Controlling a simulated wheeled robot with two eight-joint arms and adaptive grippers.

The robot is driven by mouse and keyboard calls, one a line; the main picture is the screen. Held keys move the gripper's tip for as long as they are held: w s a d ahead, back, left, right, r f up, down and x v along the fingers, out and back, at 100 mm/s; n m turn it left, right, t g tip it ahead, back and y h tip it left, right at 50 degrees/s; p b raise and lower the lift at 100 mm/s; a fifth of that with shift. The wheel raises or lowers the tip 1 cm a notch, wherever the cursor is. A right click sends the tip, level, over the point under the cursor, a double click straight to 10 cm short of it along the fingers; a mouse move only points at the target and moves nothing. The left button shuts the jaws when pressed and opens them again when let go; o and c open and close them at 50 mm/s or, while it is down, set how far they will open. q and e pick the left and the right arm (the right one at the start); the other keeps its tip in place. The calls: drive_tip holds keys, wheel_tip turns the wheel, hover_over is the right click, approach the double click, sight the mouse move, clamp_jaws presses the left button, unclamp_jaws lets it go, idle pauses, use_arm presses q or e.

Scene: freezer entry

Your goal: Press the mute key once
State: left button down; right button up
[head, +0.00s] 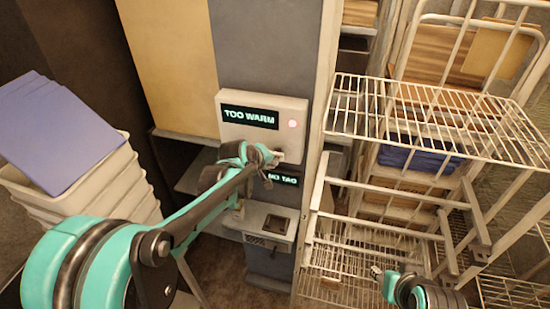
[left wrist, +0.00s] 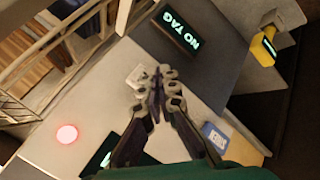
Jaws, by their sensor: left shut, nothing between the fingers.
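A pale alarm box (head: 228,130) on the grey post carries a display (head: 250,117) reading "TOO WARM" and a lit red lamp (head: 292,124). The lamp also shows in the left wrist view (left wrist: 67,134). A small pale raised key (left wrist: 136,75) is on the box's lower part; I cannot read a mute label on it. My left gripper (left wrist: 158,76) is shut and empty, its tips beside that key; whether they touch it I cannot tell. In the head view the gripper (head: 272,160) hides part of the box's lower edge. My right gripper (head: 377,271) shows small at the bottom right.
A "NO TAG" display (head: 284,178) sits below the box, above a small ledge (head: 255,217). A blue label (left wrist: 215,137) and a yellow device (left wrist: 264,48) show in the left wrist view. A wire rack (head: 430,115) stands right; stacked crates (head: 135,185) stand left.

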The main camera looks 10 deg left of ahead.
use_arm(q)
drive_tip(key=shift+w, duration=0.35)
drive_tip(key=shift+w, duration=0.5)
idle(0.7)
drive_tip(key=shift+s, duration=0.15)
idle(0.3)
drive_tip(key=shift+s, duration=0.8)
drive_tip(key=shift+s+a, duration=0.1)
drive_tip(key=shift+s, duration=2.4)
